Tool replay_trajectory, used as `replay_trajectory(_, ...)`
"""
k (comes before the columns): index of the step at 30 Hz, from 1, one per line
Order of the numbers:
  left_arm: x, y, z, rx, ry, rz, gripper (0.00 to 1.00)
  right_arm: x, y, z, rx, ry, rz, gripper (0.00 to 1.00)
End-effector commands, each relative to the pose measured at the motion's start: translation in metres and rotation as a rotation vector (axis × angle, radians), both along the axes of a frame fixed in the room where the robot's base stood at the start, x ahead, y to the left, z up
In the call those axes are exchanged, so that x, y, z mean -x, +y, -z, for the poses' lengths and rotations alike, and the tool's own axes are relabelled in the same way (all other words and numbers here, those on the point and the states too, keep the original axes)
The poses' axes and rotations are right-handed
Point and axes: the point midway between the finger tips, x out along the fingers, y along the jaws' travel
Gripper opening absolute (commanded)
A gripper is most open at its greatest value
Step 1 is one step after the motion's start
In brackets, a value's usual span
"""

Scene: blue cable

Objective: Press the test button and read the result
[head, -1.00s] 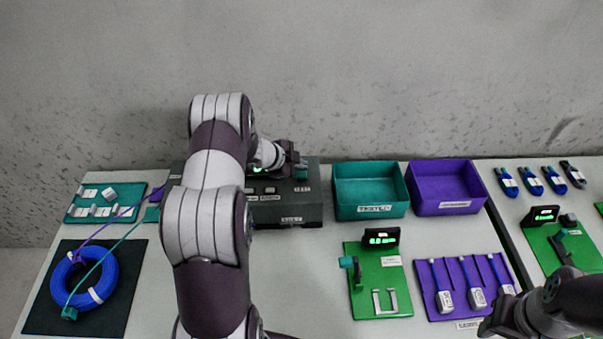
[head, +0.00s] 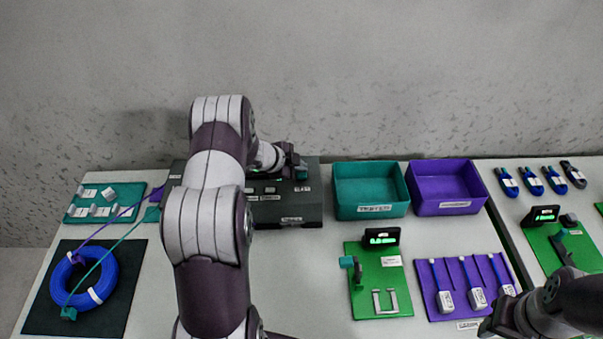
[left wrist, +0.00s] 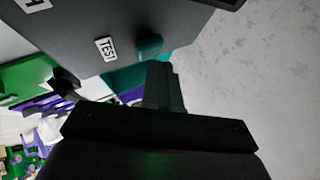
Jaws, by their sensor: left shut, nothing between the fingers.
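The dark tester box (head: 290,208) stands at the back of the table, partly hidden by my left arm. Its TEST label (left wrist: 106,49) and teal test button (left wrist: 150,45) show in the left wrist view. My left gripper (head: 297,162) is shut and empty, at the button on the box's back right. I cannot tell whether the fingertips touch the button. No readable result shows on the box. The blue cable coil (head: 112,270) lies at left, with purple and teal leads running toward the box. My right gripper (head: 492,326) is at the lower right, its fingers unclear.
A teal bin (head: 373,211) and a purple bin (head: 455,207) stand right of the box. A green fixture board (head: 395,302) and a purple tool board (head: 440,315) lie in front of them. A teal tray (head: 75,215) of small parts is at left.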

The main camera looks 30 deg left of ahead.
Motion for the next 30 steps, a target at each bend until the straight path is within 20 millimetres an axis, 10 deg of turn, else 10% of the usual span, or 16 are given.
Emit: replay_trajectory(30,0.0,0.0,0.011,0.0,0.001,0.001,0.0,0.0,0.0,0.006,0.0,0.0,0.0,0.43)
